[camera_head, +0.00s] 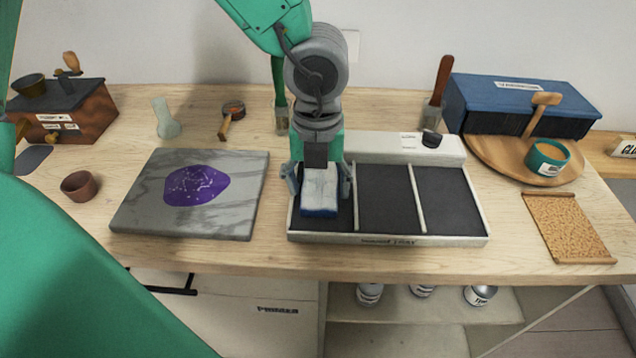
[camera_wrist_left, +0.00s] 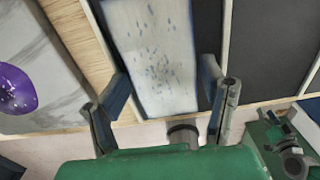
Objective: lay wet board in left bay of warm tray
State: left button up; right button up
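The warm tray (camera_head: 455,240) has a pale rim and three dark bays side by side. The wet board (camera_head: 319,190), pale with blue speckles and a blue front edge, lies in the left bay, roughly lengthwise. My left gripper (camera_head: 318,185) points down over it, one finger on each side. In the left wrist view the board (camera_wrist_left: 155,55) shows between the two spread fingers (camera_wrist_left: 163,95), with narrow gaps beside it. The gripper looks open. The middle bay (camera_head: 387,200) and right bay (camera_head: 448,200) are empty. My right gripper is not in view.
A grey marbled slab (camera_head: 245,195) with a purple patch lies left of the tray. A brush (camera_head: 280,110) stands behind my gripper. A blue box (camera_head: 520,100), a round wooden board (camera_head: 490,155) with a teal bowl (camera_head: 547,160), and a cork mat (camera_head: 567,228) are on the right.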

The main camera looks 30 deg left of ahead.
aim_at(320, 187)
pick_arm(q)
jog(key=shift+d+r, duration=0.15)
jog(key=shift+d, duration=0.6)
jog(key=shift+d+r, duration=0.1)
jog(key=shift+d, duration=0.3)
jog(key=shift+a+r, duration=0.25)
jog(key=shift+r, duration=0.1)
jog(key=r+p, duration=0.1)
jog(key=r, duration=0.2)
jog(key=a+r+p, duration=0.1)
jog(key=r, duration=0.2)
jog(key=shift+a+r, duration=0.15)
jog(key=shift+a, duration=0.05)
jog(key=shift+d+r+p, duration=0.15)
jog(key=shift+r+p, duration=0.2)
jog(key=shift+r, duration=2)
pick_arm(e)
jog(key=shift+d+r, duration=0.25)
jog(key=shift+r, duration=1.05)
